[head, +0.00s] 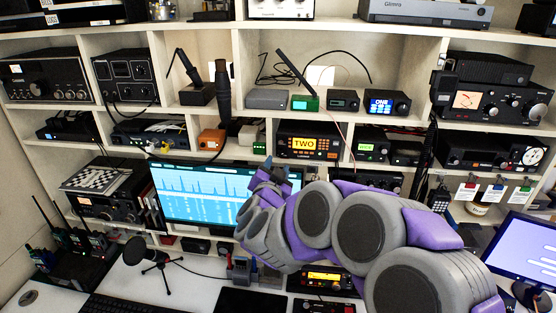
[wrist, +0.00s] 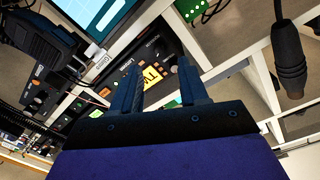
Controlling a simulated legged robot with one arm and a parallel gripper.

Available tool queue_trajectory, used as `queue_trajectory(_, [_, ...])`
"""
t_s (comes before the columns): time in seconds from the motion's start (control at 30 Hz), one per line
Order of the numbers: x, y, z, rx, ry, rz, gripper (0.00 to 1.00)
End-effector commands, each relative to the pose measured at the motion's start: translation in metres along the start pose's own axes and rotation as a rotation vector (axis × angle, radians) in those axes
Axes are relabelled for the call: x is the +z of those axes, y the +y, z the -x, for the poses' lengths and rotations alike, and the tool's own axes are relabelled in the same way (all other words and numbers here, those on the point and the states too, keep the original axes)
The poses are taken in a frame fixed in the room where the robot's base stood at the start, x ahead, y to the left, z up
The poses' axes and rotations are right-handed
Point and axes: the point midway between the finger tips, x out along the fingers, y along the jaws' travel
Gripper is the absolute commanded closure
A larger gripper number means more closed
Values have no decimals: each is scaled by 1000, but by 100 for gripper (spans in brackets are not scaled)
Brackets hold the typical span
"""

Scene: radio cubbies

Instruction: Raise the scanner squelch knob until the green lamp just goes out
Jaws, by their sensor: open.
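A radio with an orange display reading TWO (head: 308,143) sits in a middle cubby in the head view. A smaller unit with a blue display reading ONE (head: 381,105) stands above it to the right. I cannot tell which unit is the scanner, and neither the squelch knob nor its green lamp can be singled out. My gripper (head: 272,176) is below the TWO radio, in front of the monitor's right end. In the wrist view my gripper (wrist: 160,84) is open and empty, with a dark unit's yellow display (wrist: 151,77) showing between its fingers.
The wide monitor (head: 205,195) stands behind my gripper. A hanging microphone (head: 222,90) is up and left of it; a dark microphone-like object (wrist: 287,55) shows in the wrist view. A tripod microphone (head: 140,252) stands on the desk. Shelf boards and dividers frame the cubbies.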

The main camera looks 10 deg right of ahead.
Motion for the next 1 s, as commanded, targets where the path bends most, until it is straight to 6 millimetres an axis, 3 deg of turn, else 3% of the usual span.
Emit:
queue_trajectory(0.2, [0, -2, 48, -2, -3, 0, 56])
queue_trajectory(0.43, [4, 0, 89, -3, 0, 1, 56])
queue_trajectory(0.7, [4, 0, 108, -1, 2, 3, 56])
queue_trajectory(1.0, [3, 0, 112, 2, -1, 1, 56])
